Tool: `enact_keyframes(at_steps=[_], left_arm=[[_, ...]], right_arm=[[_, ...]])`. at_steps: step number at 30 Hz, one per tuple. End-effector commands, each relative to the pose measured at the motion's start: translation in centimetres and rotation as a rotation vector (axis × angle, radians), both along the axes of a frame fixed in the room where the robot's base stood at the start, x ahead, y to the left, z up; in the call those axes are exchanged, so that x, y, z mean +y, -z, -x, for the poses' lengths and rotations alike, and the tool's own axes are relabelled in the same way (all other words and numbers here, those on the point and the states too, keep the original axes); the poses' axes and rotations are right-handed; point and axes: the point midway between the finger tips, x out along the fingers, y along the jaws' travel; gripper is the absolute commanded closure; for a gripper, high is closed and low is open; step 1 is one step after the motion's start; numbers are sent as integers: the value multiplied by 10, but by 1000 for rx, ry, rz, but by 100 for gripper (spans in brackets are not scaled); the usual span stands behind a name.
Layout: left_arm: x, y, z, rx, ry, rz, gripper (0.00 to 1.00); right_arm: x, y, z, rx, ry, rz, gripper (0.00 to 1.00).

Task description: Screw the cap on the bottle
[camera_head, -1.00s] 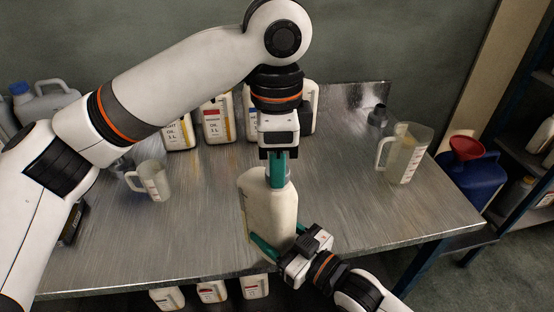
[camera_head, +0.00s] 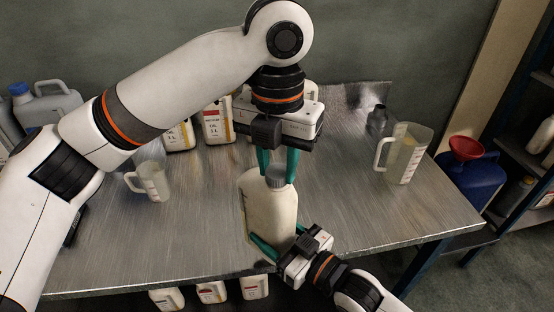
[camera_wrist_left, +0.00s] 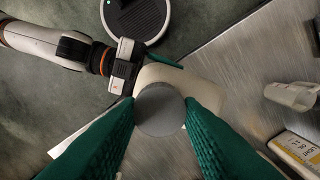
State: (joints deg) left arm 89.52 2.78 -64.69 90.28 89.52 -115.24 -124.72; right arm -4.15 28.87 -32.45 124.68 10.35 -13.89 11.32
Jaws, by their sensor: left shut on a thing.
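The cream bottle (camera_head: 271,215) stands upright near the front edge of the table. A grey cap (camera_head: 276,176) sits on its neck. My left gripper (camera_head: 278,168) points straight down from above, its green fingers shut on the cap from both sides. In the left wrist view the round grey cap (camera_wrist_left: 160,109) lies between the green fingertips, with the bottle (camera_wrist_left: 205,90) below it. My right gripper (camera_head: 270,245) comes in from the lower right, its green fingers around the lower part of the bottle. The thread under the cap is hidden.
A clear measuring jug (camera_head: 404,154) stands at the right and a smaller one (camera_head: 150,182) at the left. Oil containers (camera_head: 216,120) stand along the back. A dark small container (camera_head: 377,119) is at the back right. The table (camera_head: 350,220) is bare right of the bottle.

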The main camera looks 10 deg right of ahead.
Motion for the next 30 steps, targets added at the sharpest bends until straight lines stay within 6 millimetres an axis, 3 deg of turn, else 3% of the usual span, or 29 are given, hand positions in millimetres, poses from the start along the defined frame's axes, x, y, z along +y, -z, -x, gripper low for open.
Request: enact_keyframes(at_steps=[9, 14, 22, 23, 24, 27, 30], left_arm=[[0, 0, -1, -5, 547, 0, 88], [-1, 0, -1, -6, 643, 1, 88], [-1, 0, 0, -5, 649, 1, 88], [-1, 0, 0, -5, 649, 1, 64], [-1, 0, 0, -5, 648, 1, 57], [-1, 0, 0, -4, 649, 1, 45], [-1, 0, 0, -4, 649, 0, 45]], right_arm=[[1, -3, 1, -12, -4, 0, 100], [1, -3, 1, -12, -4, 2, 100], [2, -3, 1, -13, -4, 3, 100], [2, -3, 1, -13, -4, 3, 100], [2, -3, 1, -12, -4, 2, 100], [1, -3, 1, -11, -3, 0, 100], [1, -3, 1, -10, -3, -1, 100]])
